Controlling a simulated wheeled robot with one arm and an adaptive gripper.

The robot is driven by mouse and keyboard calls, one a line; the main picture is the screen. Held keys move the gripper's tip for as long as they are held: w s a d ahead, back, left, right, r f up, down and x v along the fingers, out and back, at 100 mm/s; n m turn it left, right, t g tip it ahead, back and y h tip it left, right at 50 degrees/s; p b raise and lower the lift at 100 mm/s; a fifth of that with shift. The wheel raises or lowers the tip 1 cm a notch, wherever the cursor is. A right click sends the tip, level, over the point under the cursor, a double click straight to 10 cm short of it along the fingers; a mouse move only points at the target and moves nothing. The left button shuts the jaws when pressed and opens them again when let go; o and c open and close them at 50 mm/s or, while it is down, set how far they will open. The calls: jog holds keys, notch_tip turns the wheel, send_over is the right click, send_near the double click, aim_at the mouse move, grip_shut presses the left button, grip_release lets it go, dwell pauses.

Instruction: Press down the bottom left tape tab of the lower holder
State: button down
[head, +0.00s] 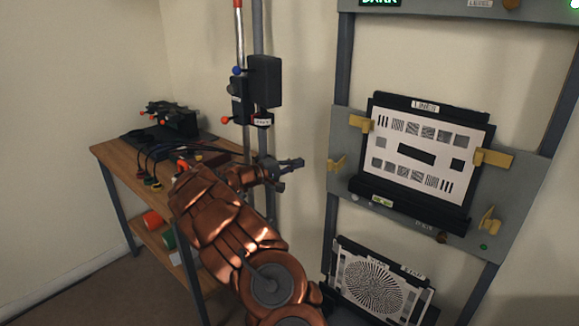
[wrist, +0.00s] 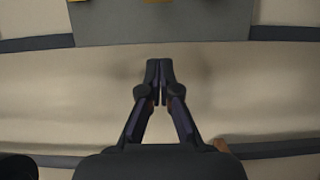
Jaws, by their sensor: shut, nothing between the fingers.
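The lower holder (head: 345,202) is a grey panel on the rack, carrying a chart labelled LINES (head: 415,150). Its bottom left tape tab (head: 337,163) is yellow and sits at the panel's left edge, apart from the chart and seemingly folded outward. The top left tab (head: 361,123) and top right tab (head: 493,158) reach the chart's edges. The bottom right tab (head: 489,222) stands off the chart. My gripper (head: 298,163) is left of the panel, apart from it. In the wrist view its fingertips (wrist: 159,68) are together and empty, below a grey panel (wrist: 200,25).
A star-pattern chart (head: 375,284) stands below the holder. A dark upright post (head: 335,130) bounds the rack's left side. A stand with a black box (head: 264,80) rises behind my gripper. A wooden table (head: 118,155) with cables is at the left.

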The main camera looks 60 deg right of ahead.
jog(key=s+d+p, duration=0.1)
jog(key=s+d, duration=0.2)
jog(key=s, duration=0.3)
jog(key=shift+s, duration=0.2)
jog(key=shift+a+f+b, duration=0.1)
jog(key=shift+f+b, duration=0.05)
jog(key=shift+b, duration=0.6)
